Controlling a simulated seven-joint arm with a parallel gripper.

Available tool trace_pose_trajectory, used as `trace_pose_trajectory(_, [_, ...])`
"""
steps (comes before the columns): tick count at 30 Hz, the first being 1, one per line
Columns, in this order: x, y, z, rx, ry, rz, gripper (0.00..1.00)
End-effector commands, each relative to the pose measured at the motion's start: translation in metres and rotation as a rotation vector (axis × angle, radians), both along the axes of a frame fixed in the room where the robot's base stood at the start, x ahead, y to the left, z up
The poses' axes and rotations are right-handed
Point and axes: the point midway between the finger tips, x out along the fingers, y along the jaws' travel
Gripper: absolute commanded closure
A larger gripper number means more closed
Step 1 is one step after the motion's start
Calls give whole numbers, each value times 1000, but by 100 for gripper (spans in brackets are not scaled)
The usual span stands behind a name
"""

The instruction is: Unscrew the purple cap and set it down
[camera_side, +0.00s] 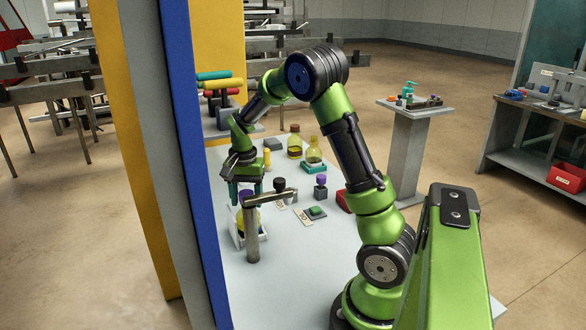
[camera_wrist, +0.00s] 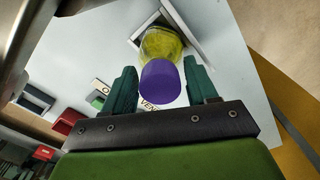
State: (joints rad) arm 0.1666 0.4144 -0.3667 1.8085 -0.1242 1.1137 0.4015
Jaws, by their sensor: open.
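The purple cap (camera_wrist: 161,82) sits on a round flask of yellow liquid (camera_wrist: 161,42), which stands in a white holder (camera_wrist: 196,30). In the side view the flask (camera_side: 244,222) is at the left edge of the table, partly behind a grey post, and its cap (camera_side: 245,196) shows just below my gripper (camera_side: 245,187). My gripper (camera_wrist: 160,68) is open, with its teal fingers on either side of the cap in the wrist view. A gap shows on both sides. I cannot tell the exact height of the fingertips against the cap.
A grey post with a side arm (camera_side: 252,236) stands close in front of the flask. A blue-edged panel (camera_side: 190,130) borders the left.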

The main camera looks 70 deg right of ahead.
Motion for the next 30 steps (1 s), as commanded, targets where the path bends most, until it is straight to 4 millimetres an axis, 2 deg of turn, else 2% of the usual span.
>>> trace_pose_trajectory(3, [0, 0, 0, 1, 0, 1, 42])
trace_pose_trajectory(4, [0, 0, 0, 1, 0, 1, 45])
trace_pose_trajectory(10, [0, 0, 0, 1, 0, 2, 76])
trace_pose_trajectory(14, [0, 0, 0, 1, 0, 9, 77])
trace_pose_trajectory(20, [0, 0, 0, 1, -1, 148, 77])
trace_pose_trajectory(27, [0, 0, 0, 1, -1, 160, 77])
trace_pose_trajectory(30, [0, 0, 0, 1, -1, 237, 77])
